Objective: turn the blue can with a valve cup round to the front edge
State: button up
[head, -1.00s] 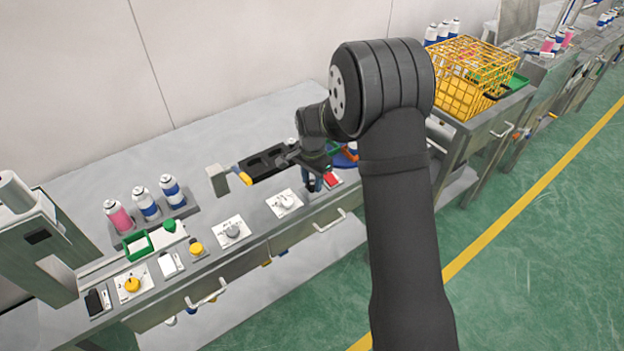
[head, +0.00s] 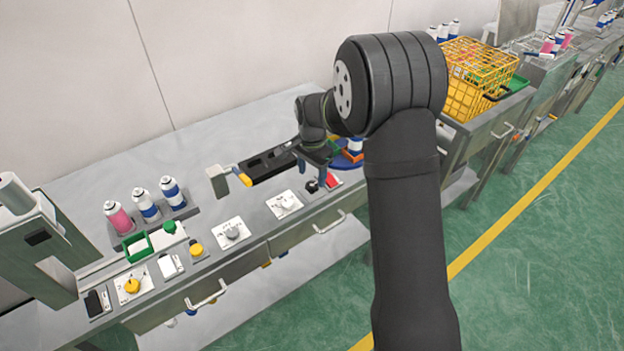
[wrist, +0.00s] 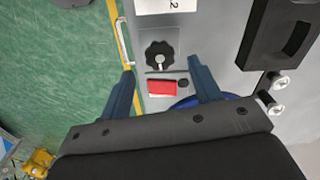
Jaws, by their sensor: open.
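My gripper (head: 311,174) is open and empty, above the station's front strip in the head view. In the wrist view its two blue fingers (wrist: 163,82) stand apart, above a black knob (wrist: 160,57) and a red block (wrist: 162,88). A blue round table (head: 344,162) shows just right of my gripper, partly hidden by my arm. Its rim also shows by the right finger in the wrist view (wrist: 205,99). A blue-and-white can (head: 355,146) with orange near its foot stands there, partly covered. I cannot make out a valve cup on it.
A long black fixture (head: 268,163) lies left of my gripper. White dial plates (head: 284,205) line the bench front. Several cans (head: 145,205) stand in a rack at the left. A yellow wire basket (head: 480,75) stands at the back right. The bench behind the fixture is clear.

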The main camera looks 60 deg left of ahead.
aim_at(312, 185)
notch_tip(312, 185, up, 14)
dwell(0.3)
notch_tip(312, 185, down, 18)
jog(key=shift+r, duration=0.2)
dwell(0.5)
